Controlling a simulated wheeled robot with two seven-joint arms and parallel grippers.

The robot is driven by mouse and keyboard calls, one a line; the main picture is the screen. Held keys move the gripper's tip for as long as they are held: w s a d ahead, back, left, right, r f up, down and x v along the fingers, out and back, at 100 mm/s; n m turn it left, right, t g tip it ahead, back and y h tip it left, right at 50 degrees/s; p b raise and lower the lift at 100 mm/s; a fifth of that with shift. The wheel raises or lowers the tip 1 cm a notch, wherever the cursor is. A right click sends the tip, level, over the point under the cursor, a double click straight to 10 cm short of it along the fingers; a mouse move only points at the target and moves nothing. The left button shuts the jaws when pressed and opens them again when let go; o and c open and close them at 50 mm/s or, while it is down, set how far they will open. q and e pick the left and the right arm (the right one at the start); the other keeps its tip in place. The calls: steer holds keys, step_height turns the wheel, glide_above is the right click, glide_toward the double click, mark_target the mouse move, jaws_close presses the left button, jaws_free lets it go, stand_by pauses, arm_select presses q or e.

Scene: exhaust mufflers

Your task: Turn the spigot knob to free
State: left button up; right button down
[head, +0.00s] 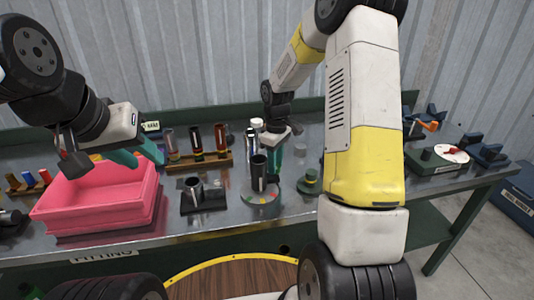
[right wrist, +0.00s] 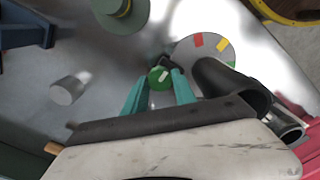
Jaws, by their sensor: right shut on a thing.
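The spigot knob (right wrist: 159,76) is small, round and green with a white mark, seen from above in the right wrist view. My right gripper (right wrist: 160,80) has its teal fingers shut on either side of it. Beside the knob is a grey disc (right wrist: 205,48) with red, yellow and green patches; a dark tube (right wrist: 225,80) stands near it. In the head view the dark tube (head: 259,172) stands upright, with my right gripper (head: 275,158) just behind it; the knob is hidden there.
The pink bin (head: 95,212) stands at the left. A dark holder with a metal tube (head: 196,190) and a wooden rack (head: 200,161) of tubes stand left of the spigot. A green flanged part (head: 311,181) lies to its right. A dial with a red pointer (head: 450,153) is farther right.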

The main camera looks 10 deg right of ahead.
steer(key=c, duration=1)
jaws_free()
steer(key=shift+r, duration=0.1)
step_height(320, 180, up, 8)
steer(key=shift+f, duration=0.15)
